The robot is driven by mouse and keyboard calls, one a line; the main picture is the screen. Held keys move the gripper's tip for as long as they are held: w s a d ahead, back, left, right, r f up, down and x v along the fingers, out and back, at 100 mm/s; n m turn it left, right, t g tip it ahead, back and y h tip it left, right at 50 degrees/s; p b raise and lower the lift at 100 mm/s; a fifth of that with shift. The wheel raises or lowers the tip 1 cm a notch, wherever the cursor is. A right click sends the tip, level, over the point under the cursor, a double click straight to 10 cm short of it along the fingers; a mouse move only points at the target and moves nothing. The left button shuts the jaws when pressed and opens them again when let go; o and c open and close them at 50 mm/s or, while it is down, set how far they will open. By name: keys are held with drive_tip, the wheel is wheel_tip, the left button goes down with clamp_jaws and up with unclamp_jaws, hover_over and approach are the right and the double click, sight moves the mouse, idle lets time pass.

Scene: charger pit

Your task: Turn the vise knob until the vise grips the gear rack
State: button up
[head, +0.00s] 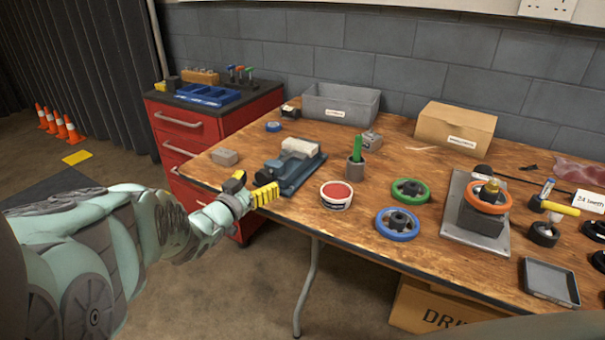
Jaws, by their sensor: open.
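The vise (290,173) sits near the left front edge of the wooden table, with a dark blue-grey base and a pale grey block at its far end. My gripper (256,187), with yellow ridged fingers, reaches in from the left at the vise's near left end. Its fingers are apart and I see nothing held between them. The vise knob is not clearly visible; the gripper may cover it. I cannot make out the gear rack or whether the vise grips it. I cannot tell whether the gripper touches the vise.
A red-topped tin (336,196) and a grey cup with a green item (356,164) stand right of the vise. A small grey block (225,157) lies to its left. Green (410,190) and blue (398,224) handwheels lie further right. A red drawer cabinet (190,130) stands behind left.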

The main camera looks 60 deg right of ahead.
drive_tip(key=shift+d+b, duration=0.45)
drive_tip(key=shift+d, duration=0.7)
drive_tip(key=shift+a, duration=0.1)
drive_tip(key=c, duration=1.2)
drive_tip(key=shift+w+m, duration=0.1)
drive_tip(key=shift+m, duration=0.3)
